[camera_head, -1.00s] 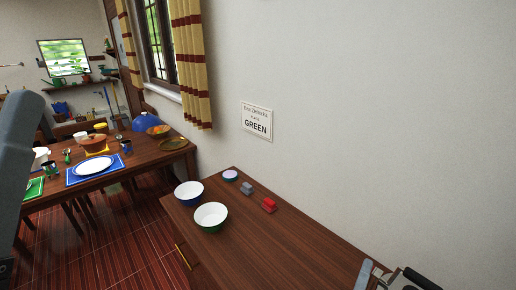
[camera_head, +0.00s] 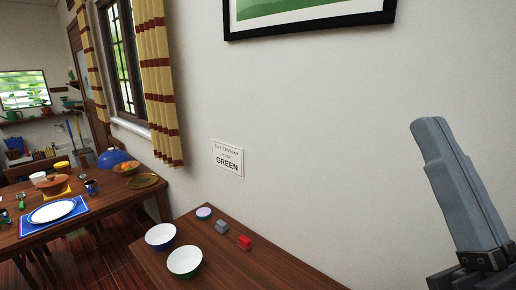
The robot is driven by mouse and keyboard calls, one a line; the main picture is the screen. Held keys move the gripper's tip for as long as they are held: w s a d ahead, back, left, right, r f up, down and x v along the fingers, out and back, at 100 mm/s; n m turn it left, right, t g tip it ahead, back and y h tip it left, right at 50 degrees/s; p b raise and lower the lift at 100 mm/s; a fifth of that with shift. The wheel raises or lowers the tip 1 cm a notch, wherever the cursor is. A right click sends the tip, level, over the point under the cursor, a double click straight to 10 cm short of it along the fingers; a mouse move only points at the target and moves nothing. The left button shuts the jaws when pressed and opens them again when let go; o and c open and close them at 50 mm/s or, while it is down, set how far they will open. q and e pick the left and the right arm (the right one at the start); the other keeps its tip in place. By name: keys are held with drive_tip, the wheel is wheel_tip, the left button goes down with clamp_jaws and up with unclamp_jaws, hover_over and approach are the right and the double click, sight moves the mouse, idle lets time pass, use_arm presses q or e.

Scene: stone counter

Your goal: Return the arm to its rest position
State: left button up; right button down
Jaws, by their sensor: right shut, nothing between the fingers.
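My right gripper (camera_head: 437,135) stands at the right side of the view. Its grey fingers point up and are shut with nothing between them, and its black base runs off the lower edge. It is in front of the bare wall, apart from the bowls and small items on the wooden counter (camera_head: 262,274). My left gripper is out of view.
The counter holds a blue-sided bowl (camera_head: 160,235), a green-sided bowl (camera_head: 184,261), a small round lilac-topped item (camera_head: 204,213), a grey item (camera_head: 222,227) and a red item (camera_head: 244,242). A dining table (camera_head: 100,208) stands left. A sign (camera_head: 228,158) and framed picture (camera_head: 305,12) hang on the wall.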

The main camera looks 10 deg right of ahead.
wheel_tip(320, 180, up, 38)
drive_tip(key=p, duration=3.8)
drive_tip(key=shift+n+y, duration=0.3)
drive_tip(key=shift+a, duration=0.1)
